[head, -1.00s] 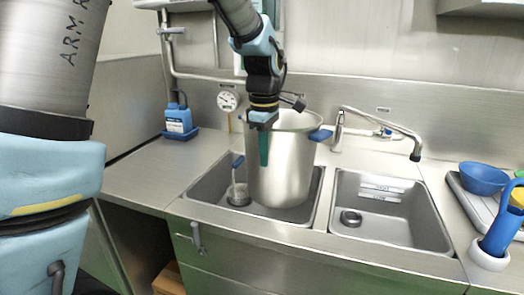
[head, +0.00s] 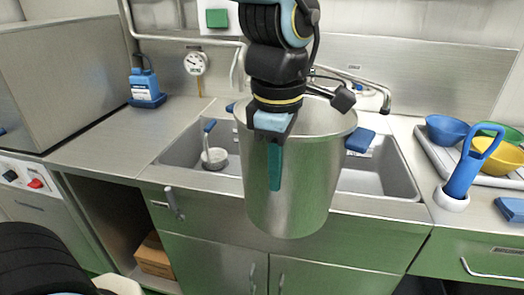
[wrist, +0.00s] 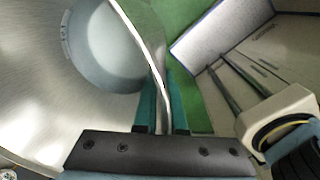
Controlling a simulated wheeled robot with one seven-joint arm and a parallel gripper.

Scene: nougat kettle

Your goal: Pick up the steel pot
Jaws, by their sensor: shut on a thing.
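The tall steel pot (head: 310,190) hangs upright in front of the double sink, its base in front of the green cabinet doors. My gripper (head: 275,180) is shut on the pot's near wall at the rim, with one teal finger outside. The other finger is hidden inside the pot in the head view. In the wrist view my gripper (wrist: 163,105) has a finger on each side of the wall, and the inside of the pot (wrist: 40,80) looks empty.
A round strainer (head: 214,158) with a blue handle sits in the left basin. A tray with blue, green and yellow bowls (head: 458,132) and a blue-handled brush (head: 465,170) are at right. A blue bottle (head: 145,86) stands at left. The left counter is mostly clear.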

